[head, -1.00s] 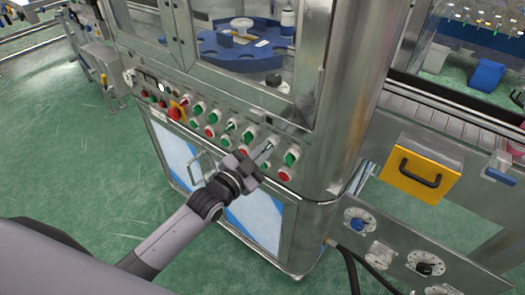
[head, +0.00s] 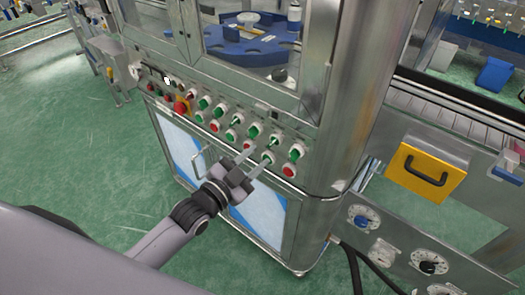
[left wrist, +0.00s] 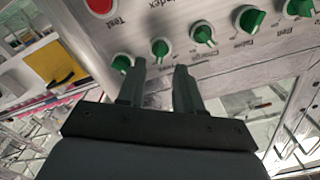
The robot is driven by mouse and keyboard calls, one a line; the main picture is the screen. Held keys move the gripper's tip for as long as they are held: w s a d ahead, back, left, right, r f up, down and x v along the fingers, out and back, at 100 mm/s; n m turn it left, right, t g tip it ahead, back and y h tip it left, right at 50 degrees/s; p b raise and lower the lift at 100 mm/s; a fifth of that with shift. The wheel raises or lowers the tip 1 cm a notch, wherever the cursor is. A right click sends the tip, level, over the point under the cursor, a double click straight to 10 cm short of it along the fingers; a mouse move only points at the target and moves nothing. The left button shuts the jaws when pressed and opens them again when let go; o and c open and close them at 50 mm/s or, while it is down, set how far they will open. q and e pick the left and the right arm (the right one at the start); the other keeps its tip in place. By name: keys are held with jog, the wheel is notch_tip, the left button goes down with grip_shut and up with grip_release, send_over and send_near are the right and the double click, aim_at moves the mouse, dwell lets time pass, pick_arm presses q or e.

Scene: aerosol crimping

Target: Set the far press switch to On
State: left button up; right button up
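The press switches are green rotary knobs on white collars, in rows on the steel machine panel; I cannot tell for certain which one is the far press switch. My left gripper (head: 254,164) is in front of the lower row at its right part. Its two fingers are apart, with nothing between them. In the left wrist view the fingers (left wrist: 160,85) point at the panel, and a green knob (left wrist: 160,48) shows just beyond the gap. Another green knob (left wrist: 122,63) is beside the left fingertip. Labels near the fingertips are partly hidden. My right gripper is not in view.
A red button labelled Test (left wrist: 101,5) is near the knobs. A red emergency knob (head: 181,107) stands at the panel's left part. A yellow box with a black handle (head: 427,172) is to the right. The green floor (head: 90,170) at left is open.

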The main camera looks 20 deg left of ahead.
pick_arm(q)
jog(key=shift+v, duration=0.95)
jog(key=s+a+f+n+g+y, duration=0.2)
jog(key=s+f+n+g+y, duration=0.2)
jog(key=s+f, duration=1.1)
jog(key=s+n+g, duration=0.2)
jog(key=s+n, duration=0.1)
jog(key=shift+a+f+n+g, duration=0.2)
jog(key=shift+n+g, duration=0.1)
jog(key=shift+n, duration=0.1)
jog(key=shift+w, duration=0.1)
